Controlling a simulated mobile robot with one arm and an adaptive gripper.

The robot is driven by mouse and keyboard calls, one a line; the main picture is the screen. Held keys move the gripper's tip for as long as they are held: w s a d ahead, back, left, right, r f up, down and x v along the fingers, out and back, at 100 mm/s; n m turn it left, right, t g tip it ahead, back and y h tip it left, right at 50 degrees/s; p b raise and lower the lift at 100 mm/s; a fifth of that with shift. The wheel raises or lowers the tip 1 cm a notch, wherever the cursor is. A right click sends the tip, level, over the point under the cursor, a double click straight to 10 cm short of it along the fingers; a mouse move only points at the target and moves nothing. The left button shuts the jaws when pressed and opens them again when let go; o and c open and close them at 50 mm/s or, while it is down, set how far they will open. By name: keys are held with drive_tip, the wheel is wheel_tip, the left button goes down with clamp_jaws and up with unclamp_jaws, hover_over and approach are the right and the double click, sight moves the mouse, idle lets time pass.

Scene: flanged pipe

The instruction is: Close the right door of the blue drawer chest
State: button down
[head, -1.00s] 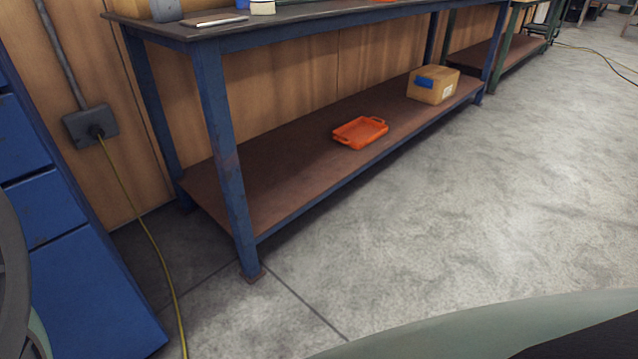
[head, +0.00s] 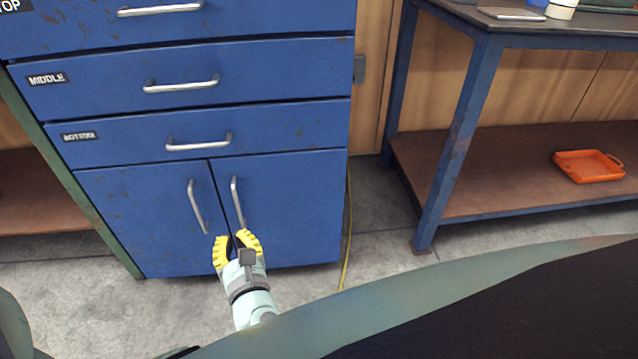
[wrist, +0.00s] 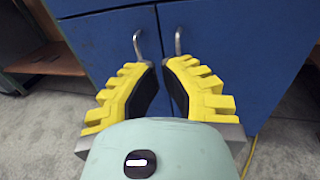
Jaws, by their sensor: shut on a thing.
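The blue drawer chest (head: 290,78) stands at the left centre of the head view, with labelled drawers above two doors. The right door (head: 295,210) looks about flush with the front, with a narrow dark gap beside the left door (head: 140,210). The right door's handle (head: 235,195) is an upright metal bar; its upper part also shows in the wrist view (wrist: 178,40). My gripper (head: 237,238), with yellow ribbed fingers, is at that handle's lower end and shut on it. The fingers (wrist: 160,68) hide the contact.
A blue-legged workbench (head: 462,130) stands to the right, with an orange tray (head: 590,167) on its lower shelf. A yellow cable (head: 347,235) runs down beside the chest's right side. Bare floor lies between chest and bench.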

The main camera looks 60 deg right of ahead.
drive_tip(key=d+b+x, duration=0.1)
drive_tip(key=b+x, duration=0.2)
drive_tip(key=x, duration=1)
drive_tip(key=shift+r, duration=0.15)
drive_tip(key=shift+d, duration=0.15)
